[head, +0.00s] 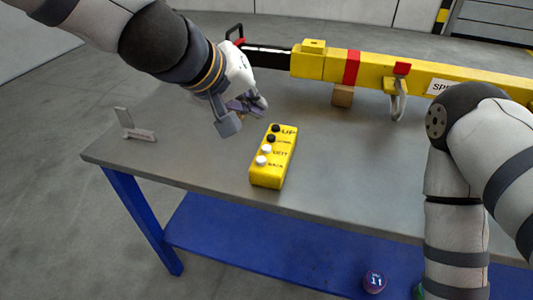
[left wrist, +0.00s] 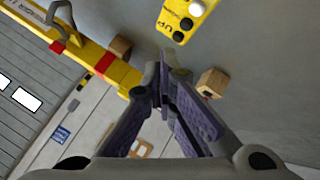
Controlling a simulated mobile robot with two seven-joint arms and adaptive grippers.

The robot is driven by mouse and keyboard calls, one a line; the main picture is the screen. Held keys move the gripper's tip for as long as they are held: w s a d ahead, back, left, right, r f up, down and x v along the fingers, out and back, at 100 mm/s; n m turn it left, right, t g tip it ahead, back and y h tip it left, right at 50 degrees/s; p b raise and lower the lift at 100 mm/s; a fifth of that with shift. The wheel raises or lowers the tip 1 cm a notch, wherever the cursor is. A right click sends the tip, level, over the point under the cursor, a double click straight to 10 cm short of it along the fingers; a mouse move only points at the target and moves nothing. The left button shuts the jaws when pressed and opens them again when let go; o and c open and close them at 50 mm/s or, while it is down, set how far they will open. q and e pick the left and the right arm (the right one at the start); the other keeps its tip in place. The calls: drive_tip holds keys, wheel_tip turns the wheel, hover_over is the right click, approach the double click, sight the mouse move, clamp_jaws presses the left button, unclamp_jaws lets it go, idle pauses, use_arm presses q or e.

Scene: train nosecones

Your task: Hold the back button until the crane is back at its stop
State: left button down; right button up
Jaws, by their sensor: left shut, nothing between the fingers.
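A yellow control box (head: 268,176) lies on the grey table, with two dark buttons and two white buttons along its top. The dark button at the far end is beside the word UP. The nearest white button (head: 261,160) has a small label that seems to read BACK. The box also shows at the top of the left wrist view (left wrist: 180,22). My left gripper (head: 243,112) is shut and empty, above the table behind and left of the box, apart from it. The yellow crane beam (head: 372,70) runs along the table's back, with a grey hook (head: 399,102) hanging from it. My right gripper is out of view.
A small wooden block (head: 343,96) is under the beam. Another block (left wrist: 212,83) is near my left fingertips in the left wrist view. A grey bracket (head: 134,128) stands at the table's left. A round object (head: 374,281) sits on the blue lower shelf (head: 270,255).

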sight(257, 158)
use_arm(q)
drive_tip(key=shift+r, duration=0.15)
wheel_tip(257, 158, down, 4)
drive_tip(key=shift+r, duration=0.1)
wheel_tip(257, 158, down, 3)
drive_tip(key=shift+f+b, duration=0.1)
drive_tip(key=shift+b, duration=0.95)
drive_tip(key=shift+f+b, duration=0.45)
drive_tip(key=shift+f, duration=0.5)
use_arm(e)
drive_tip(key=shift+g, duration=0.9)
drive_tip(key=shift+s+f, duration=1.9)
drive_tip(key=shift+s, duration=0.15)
use_arm(q)
drive_tip(key=shift+f, duration=0.1)
drive_tip(key=shift+f, duration=0.3)
